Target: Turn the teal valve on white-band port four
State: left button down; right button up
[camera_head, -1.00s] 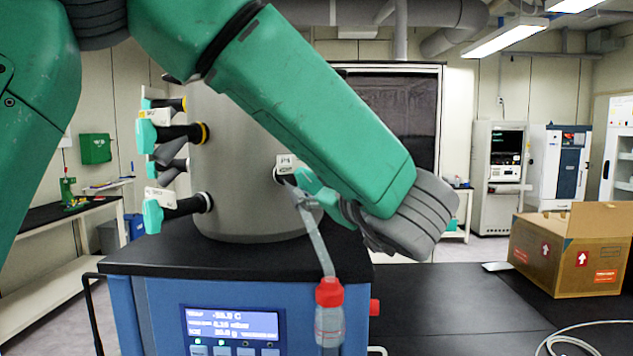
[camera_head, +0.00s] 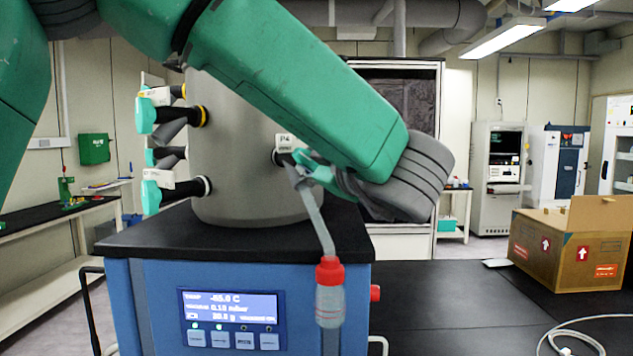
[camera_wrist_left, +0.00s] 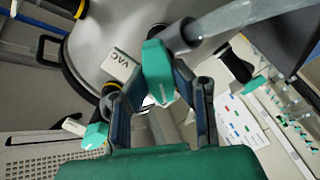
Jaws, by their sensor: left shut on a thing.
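The grey drum (camera_head: 240,180) of the freeze dryer carries several teal-handled valves. A white label reading P4 (camera_head: 285,142) sits above the port on its front right side. The teal valve (camera_head: 303,157) at this port also shows in the left wrist view (camera_wrist_left: 156,72), between the fingers. My left gripper (camera_head: 325,178) is shut on this valve; its two fingers (camera_wrist_left: 165,88) flank the teal handle in the wrist view. My arm partly hides the drum and the fingers in the head view. My right gripper is not in view.
A grey tube (camera_head: 317,220) runs down from the port to a clear vial with a red cap (camera_head: 330,275). Other teal valves (camera_head: 146,115) stick out on the drum's left. A lit display (camera_head: 231,308) is on the blue base. An open cardboard box (camera_head: 565,250) stands right.

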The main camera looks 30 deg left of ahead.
pick_arm(q)
jog(key=shift+r+n+b, duration=0.2)
jog(key=shift+n+b, duration=0.45)
jog(key=shift+n, duration=0.05)
jog(key=c, duration=1.6)
grip_release()
jog(key=shift+o, duration=0.8)
jog(key=shift+w+a+f, duration=0.2)
jog(key=shift+a, duration=0.05)
jog(key=shift+s, duration=0.1)
jog(key=v, duration=1.2)
